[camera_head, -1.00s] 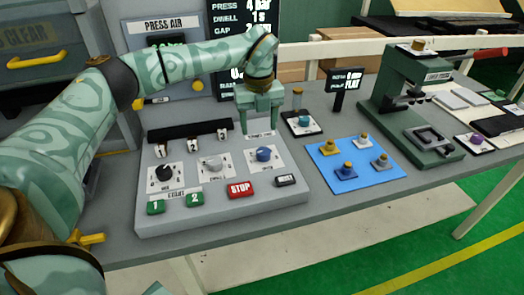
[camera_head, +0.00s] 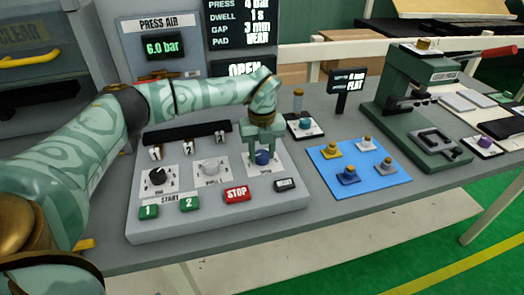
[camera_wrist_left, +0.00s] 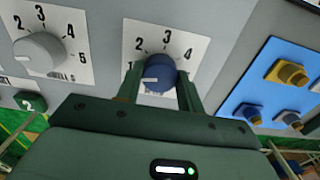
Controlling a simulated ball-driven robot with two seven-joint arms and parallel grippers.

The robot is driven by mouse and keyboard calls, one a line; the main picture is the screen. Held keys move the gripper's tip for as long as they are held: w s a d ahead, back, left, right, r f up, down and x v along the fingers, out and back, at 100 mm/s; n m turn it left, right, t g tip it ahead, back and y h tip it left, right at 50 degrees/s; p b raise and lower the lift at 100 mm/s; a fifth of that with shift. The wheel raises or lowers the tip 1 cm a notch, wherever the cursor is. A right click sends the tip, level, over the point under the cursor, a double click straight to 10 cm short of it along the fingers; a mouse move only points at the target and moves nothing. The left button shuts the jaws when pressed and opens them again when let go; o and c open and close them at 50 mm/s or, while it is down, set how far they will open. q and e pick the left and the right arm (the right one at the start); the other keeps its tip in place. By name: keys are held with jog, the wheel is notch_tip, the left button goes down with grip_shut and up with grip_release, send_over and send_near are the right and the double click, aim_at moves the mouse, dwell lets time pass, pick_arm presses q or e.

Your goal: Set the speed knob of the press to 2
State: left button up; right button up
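The grey press control panel (camera_head: 215,219) lies on the table with a black knob (camera_head: 157,177), a light grey knob (camera_head: 210,167) and a blue knob (camera_head: 262,157) in a row. My left gripper (camera_head: 264,150) points down over the blue knob. In the left wrist view its two fingers stand on either side of the blue knob (camera_wrist_left: 160,73), with little or no gap; firm contact cannot be told. The blue knob's white mark points left, toward the low end of its scale, where 2, 3 and 4 are readable. Its name label is hidden. My right gripper is out of view.
Green buttons 1 (camera_head: 148,211) and 2 (camera_head: 189,204) and a red STOP button (camera_head: 237,194) line the panel's front. Small switches stand behind the knobs. A blue mat (camera_head: 345,183) with several small knobbed parts and a green hand press (camera_head: 412,105) are to the right.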

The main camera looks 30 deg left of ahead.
aim_at(262, 153)
pick_arm(q)
jog(key=shift+r+m+p, duration=0.15)
jog(key=shift+m+p, duration=0.25)
jog(key=shift+p, duration=0.3)
jog(key=m+p, duration=0.3)
jog(key=shift+r, duration=0.1)
jog(key=m+p, duration=0.2)
jog(key=shift+m, duration=0.3)
jog(key=shift+f+m+p, duration=0.2)
jog(key=shift+m+p, duration=0.75)
jog(key=shift+m, duration=0.65)
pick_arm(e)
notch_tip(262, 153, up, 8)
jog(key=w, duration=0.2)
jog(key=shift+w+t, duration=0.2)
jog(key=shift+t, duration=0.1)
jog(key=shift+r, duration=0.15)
pick_arm(q)
jog(key=o, duration=1)
notch_tip(262, 153, up, 16)
jog(key=p, duration=0.2)
jog(key=shift+r+p, duration=0.1)
jog(key=shift+p, duration=0.2)
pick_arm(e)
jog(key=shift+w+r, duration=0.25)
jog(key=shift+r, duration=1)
